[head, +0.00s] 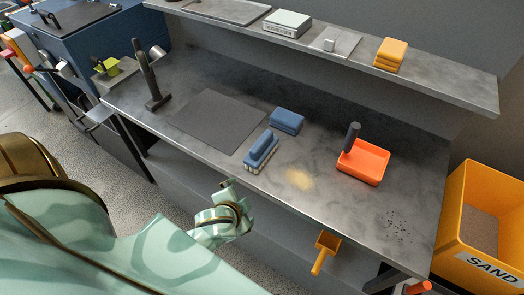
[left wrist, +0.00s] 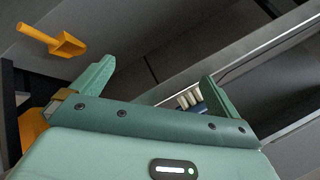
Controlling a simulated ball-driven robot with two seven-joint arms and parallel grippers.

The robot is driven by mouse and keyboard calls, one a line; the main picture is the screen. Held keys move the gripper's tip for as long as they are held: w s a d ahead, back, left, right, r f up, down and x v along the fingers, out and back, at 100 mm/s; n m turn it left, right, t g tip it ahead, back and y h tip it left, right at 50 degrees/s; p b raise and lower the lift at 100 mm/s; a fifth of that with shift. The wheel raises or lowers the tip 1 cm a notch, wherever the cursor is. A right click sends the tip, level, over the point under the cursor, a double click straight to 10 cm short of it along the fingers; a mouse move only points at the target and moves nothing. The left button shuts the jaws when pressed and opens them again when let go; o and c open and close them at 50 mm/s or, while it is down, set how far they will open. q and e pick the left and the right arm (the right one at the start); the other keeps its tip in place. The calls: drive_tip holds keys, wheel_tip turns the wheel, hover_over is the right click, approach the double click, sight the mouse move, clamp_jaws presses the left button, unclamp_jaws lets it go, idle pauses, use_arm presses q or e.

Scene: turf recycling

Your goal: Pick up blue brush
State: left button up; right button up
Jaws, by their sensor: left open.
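The blue brush (head: 262,150) rests on the grey metal workbench, bristles down, near its front edge. In the left wrist view, its pale bristles and a bit of blue (left wrist: 187,100) show just inside the right finger, with the rest hidden behind the gripper. My left gripper (head: 228,187) is in front of the bench edge, below and left of the brush in the head view, apart from it. In the left wrist view my left gripper (left wrist: 157,72) is open, with nothing between its fingers. My right gripper is not in view.
A blue block (head: 287,121) lies just behind the brush. An orange tray (head: 364,163) with a dark handle stands to the right. The workbench (head: 225,168) has a dark mat (head: 215,118). A yellow scoop (head: 325,250) hangs at the front; a sand bin (head: 455,225) stands right.

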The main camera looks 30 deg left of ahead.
use_arm(q)
drive_tip(key=w+d+r+m+t+h, duration=0.1)
drive_tip(key=w+d+r+t+h, duration=0.3)
drive_tip(key=w+r, duration=0.55)
drive_tip(key=w+d+r+m+t+h, duration=0.2)
drive_tip(key=w+d+r+t, duration=0.4)
drive_tip(key=r, duration=0.6)
drive_tip(key=d+r+m+g+h, duration=0.3)
drive_tip(key=d+r+m+h, duration=0.65)
drive_tip(key=h, duration=0.35)
drive_tip(key=n+g+y+b, duration=0.2)
drive_tip(key=g+y+b, duration=0.2)
drive_tip(key=g+y, duration=1.15)
hover_over(262, 140)
drive_tip(key=shift+t+y, duration=0.25)
drive_tip(key=shift+y, duration=0.1)
wheel_tip(262, 140, down, 16)
drive_tip(key=shift+d+f, duration=0.15)
drive_tip(key=shift+f, duration=0.05)
drive_tip(key=f, duration=0.4)
drive_tip(key=f+b, duration=0.1)
drive_tip(key=f, duration=0.1)
drive_tip(key=shift+a+f, duration=0.15)
drive_tip(key=shift+a, duration=0.1)
